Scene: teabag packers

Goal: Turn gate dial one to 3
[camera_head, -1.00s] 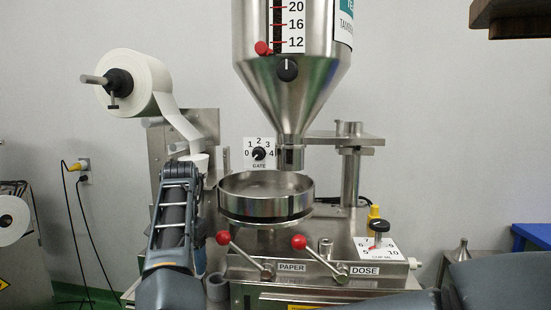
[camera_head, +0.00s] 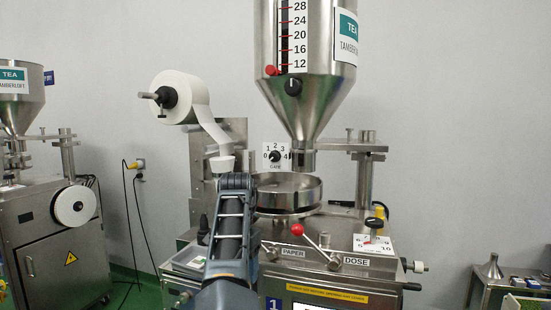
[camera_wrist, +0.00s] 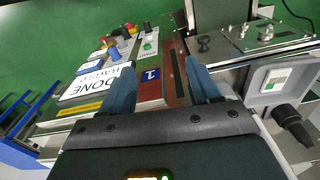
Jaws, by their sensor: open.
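The gate dial is a black knob (camera_head: 275,156) on a white square plate marked 0 to 4, behind the round steel pan in the head view. Its pointer is too small to read surely. A blue label "1" (camera_head: 273,305) is on the front of this machine, and it also shows in the wrist view (camera_wrist: 151,75). My gripper (camera_wrist: 162,85) is open and empty, with its fingers apart over the machine's front panel, away from the gate dial. In the head view my arm rises left of the pan, and the fingers cannot be made out.
The steel pan (camera_head: 286,191) and hopper (camera_head: 308,100) stand beside the dial. A red-knobbed lever (camera_head: 297,230), the dose dial (camera_head: 373,224) and a paper roll (camera_head: 186,97) are nearby. A second machine (camera_head: 60,240) is at the left. Button-like knobs (camera_wrist: 122,38) show in the wrist view.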

